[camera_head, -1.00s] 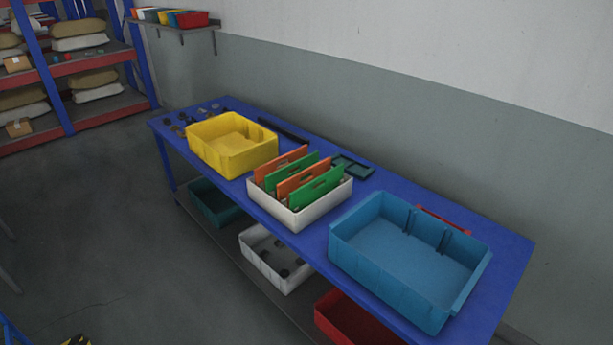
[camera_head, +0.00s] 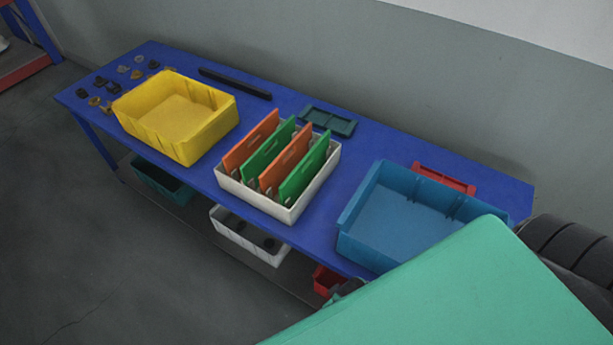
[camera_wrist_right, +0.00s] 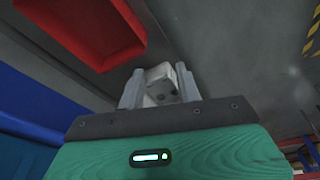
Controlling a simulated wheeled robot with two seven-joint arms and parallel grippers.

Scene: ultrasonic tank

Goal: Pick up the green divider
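Two green dividers stand upright in a white box on the blue table in the head view. One green divider (camera_head: 268,152) is between the two orange dividers; the other green divider (camera_head: 305,168) is at the box's right end. My right arm comes in at the lower right, apart from the box. In the right wrist view, the fingers of my right gripper (camera_wrist_right: 158,80) stand apart, beside the table and near the red lower bin. A pale grey shape shows between them; I cannot tell what it is. My left gripper is not in view.
The white box (camera_head: 254,199) stands between a yellow bin (camera_head: 180,150) and a blue bin (camera_head: 356,243). Behind are a dark green tray (camera_head: 329,121), a black bar (camera_head: 235,83) and a red frame (camera_head: 444,178). A red bin (camera_wrist_right: 93,28) is below the table.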

